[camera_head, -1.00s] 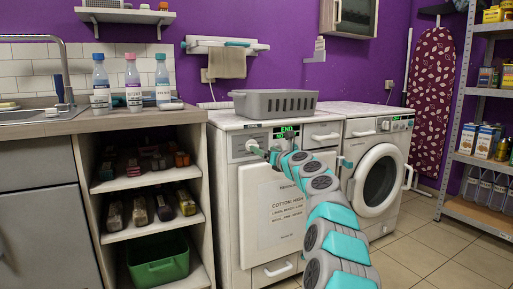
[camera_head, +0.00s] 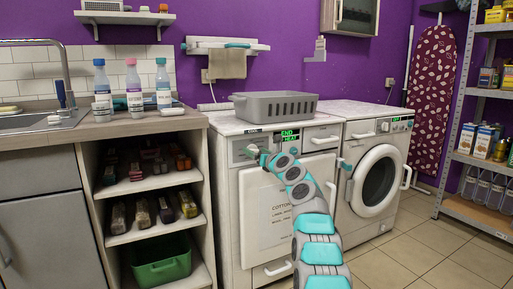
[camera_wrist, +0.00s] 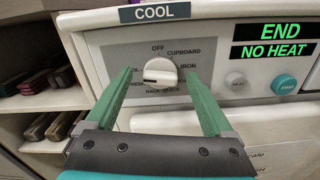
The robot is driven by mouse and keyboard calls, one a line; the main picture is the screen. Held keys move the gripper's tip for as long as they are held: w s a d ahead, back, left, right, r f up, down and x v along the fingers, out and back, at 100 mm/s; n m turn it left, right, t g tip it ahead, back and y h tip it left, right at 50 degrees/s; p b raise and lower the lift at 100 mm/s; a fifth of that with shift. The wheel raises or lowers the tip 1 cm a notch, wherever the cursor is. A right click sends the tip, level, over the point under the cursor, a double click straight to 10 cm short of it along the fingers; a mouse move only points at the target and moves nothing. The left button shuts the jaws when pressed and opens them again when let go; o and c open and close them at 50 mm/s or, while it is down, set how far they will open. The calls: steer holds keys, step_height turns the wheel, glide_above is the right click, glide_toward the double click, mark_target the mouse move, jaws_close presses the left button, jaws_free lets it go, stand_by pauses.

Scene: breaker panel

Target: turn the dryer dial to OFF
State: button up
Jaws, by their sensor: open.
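The dryer dial (camera_wrist: 160,72) is a white round knob on a grey plate, under a COOL label. OFF is printed above it, CUPBOARD and IRON to its upper right and right, QUICK below. A dark mark shows on the knob's left part; I cannot tell for sure which word it points at. My gripper (camera_wrist: 160,78) is open, its two green fingers on either side of the dial, with visible gaps; contact does not show. In the head view my gripper (camera_head: 263,156) is at the dryer's (camera_head: 228,190) panel, partly covering the dial area.
The dryer display (camera_wrist: 273,40) reads END and NO HEAT. A grey button and a teal button (camera_wrist: 284,84) sit right of the dial. A grey basket (camera_head: 275,106) stands on the dryer. A washing machine (camera_head: 372,180) stands to the right, and open shelves to the left.

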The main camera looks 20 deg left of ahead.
steer(key=shift+w+a, duration=0.15)
steer(key=shift+c, duration=0.3)
steer(key=c, duration=1.3)
